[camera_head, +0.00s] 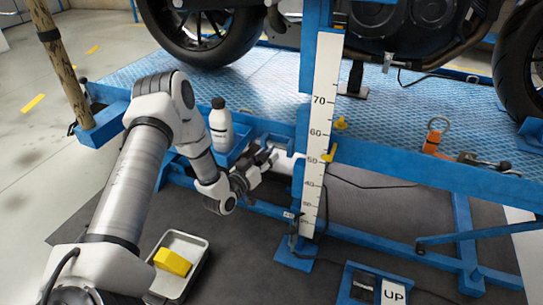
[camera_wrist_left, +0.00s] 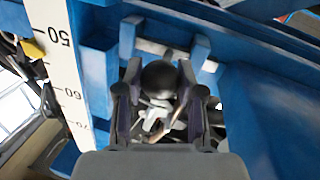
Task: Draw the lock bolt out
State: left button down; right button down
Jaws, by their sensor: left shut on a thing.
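The lock bolt shows in the left wrist view as a round black knob (camera_wrist_left: 158,77) between my fingers. Its shaft is hidden behind the knob. My left gripper (camera_head: 268,163) is shut on it beside the blue lift frame, just left of the upright scale post. The gripper's dark fingers also show in the left wrist view (camera_wrist_left: 158,98), one on each side of the knob. In the head view the knob is hidden by the fingers. How far the bolt sits in its hole cannot be told. My right gripper is out of view.
A white number scale (camera_head: 318,115) stands right of my gripper. A white bottle (camera_head: 220,125) stands in a blue holder. A grey tray (camera_head: 205,262) with a yellow block (camera_head: 172,261) lies on the floor. An UP pedal box (camera_head: 393,293) is at the lower right.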

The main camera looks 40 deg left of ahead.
pick_arm(q)
jog(key=c, duration=0.7)
grip_release()
jog(key=shift+a, duration=0.35)
jog(key=shift+s, duration=0.1)
jog(key=shift+s, duration=0.1)
jog(key=s, duration=1.1)
jog(key=shift+s+d, duration=0.3)
jog(key=shift+s, duration=0.1)
